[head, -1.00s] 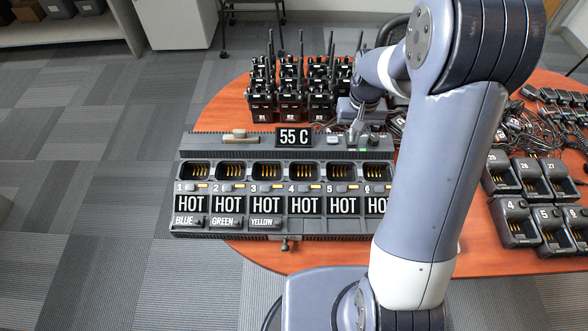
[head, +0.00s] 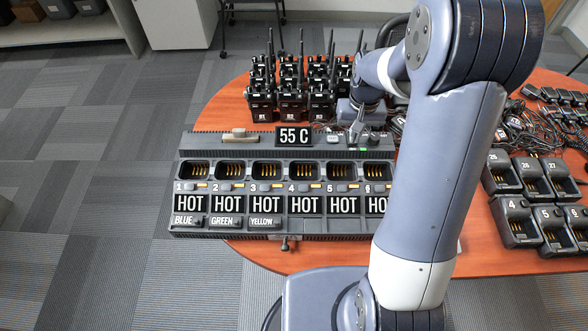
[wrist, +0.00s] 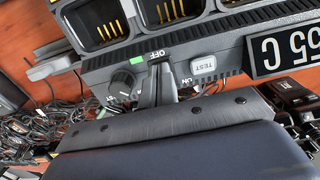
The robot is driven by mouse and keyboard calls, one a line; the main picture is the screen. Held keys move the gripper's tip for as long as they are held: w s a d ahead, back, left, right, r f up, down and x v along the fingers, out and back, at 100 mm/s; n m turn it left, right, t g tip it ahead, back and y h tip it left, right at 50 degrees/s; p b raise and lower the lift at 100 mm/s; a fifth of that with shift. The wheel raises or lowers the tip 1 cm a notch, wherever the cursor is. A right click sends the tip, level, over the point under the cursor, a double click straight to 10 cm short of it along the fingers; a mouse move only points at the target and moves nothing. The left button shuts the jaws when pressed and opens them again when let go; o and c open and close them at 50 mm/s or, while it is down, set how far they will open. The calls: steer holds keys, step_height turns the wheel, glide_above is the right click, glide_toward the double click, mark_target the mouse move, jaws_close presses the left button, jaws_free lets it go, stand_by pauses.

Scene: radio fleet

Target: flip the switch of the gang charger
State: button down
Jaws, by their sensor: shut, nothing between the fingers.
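The gang charger (head: 290,236) is a long dark grey unit on the table, with a row of empty pockets and a display reading 55 C (head: 294,137). Its control strip also shows in the wrist view (wrist: 235,45), upside down. My gripper (wrist: 158,72) is shut and empty, its fingertips right by the OFF label at the switch. It also shows in the head view (head: 356,133) over the charger's back right part. The fingers largely cover the switch, so its position and any contact cannot be told. A green lamp (wrist: 138,60) is lit beside it.
Radios (head: 291,105) stand behind the charger. Cables (wrist: 45,125) and single chargers (head: 515,218) lie to the right in the head view. A tan slider (head: 236,134) sits at the strip's left.

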steer(key=shift+f+b, duration=0.4)
steer(key=shift+f, duration=0.25)
steer(key=shift+r, duration=0.1)
steer(key=shift+r+p, duration=2.7)
steer(key=shift+r, duration=0.8)
steer(key=shift+f, duration=0.1)
step_height(320, 180, down, 7)
steer(key=b, duration=0.5)
